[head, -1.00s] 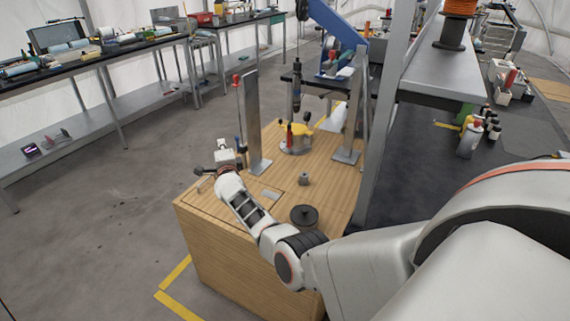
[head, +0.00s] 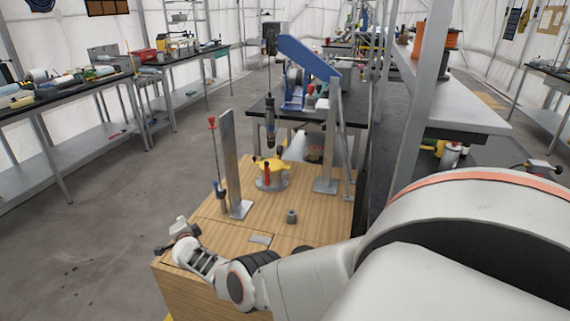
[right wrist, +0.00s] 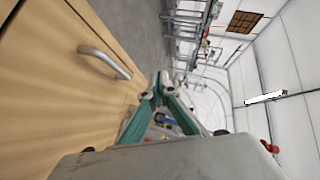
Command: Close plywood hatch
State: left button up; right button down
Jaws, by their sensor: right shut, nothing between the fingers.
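The plywood box (head: 325,212) stands in front of me in the head view. Thin seams in its top outline a hatch panel (head: 222,238), which looks flush with the top; my arm hides part of its near side. A small metal plate (head: 260,239) lies at the seam. My right gripper (head: 168,245) is shut and empty at the box's left near corner. In the right wrist view, its teal fingers (right wrist: 160,85) meet beside a plywood face (right wrist: 50,95) bearing a curved metal handle (right wrist: 105,60). The handle is apart from the fingers. My left gripper is out of view.
A metal upright (head: 230,165), a yellow-topped fixture (head: 271,172) and a small grey nut-like part (head: 292,216) stand on the box. A second metal support (head: 329,150) stands farther right. Open floor (head: 100,215) lies left; benches stand beyond it.

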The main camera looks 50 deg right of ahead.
jog(key=f+b, duration=0.2)
jog(key=f, duration=0.1)
jog(key=f+b, duration=0.1)
jog(key=f, duration=0.1)
jog(key=shift+w+a, duration=0.2)
jog(key=shift+w, duration=0.05)
jog(key=shift+w+f, duration=0.15)
jog(key=shift+f, duration=0.15)
jog(key=shift+w+a+f+b, duration=0.1)
jog(key=shift+w+f+b, duration=0.1)
jog(key=shift+f+b, duration=0.35)
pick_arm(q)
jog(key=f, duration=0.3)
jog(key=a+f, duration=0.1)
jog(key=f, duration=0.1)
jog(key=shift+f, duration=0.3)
pick_arm(e)
jog(key=shift+r, duration=0.1)
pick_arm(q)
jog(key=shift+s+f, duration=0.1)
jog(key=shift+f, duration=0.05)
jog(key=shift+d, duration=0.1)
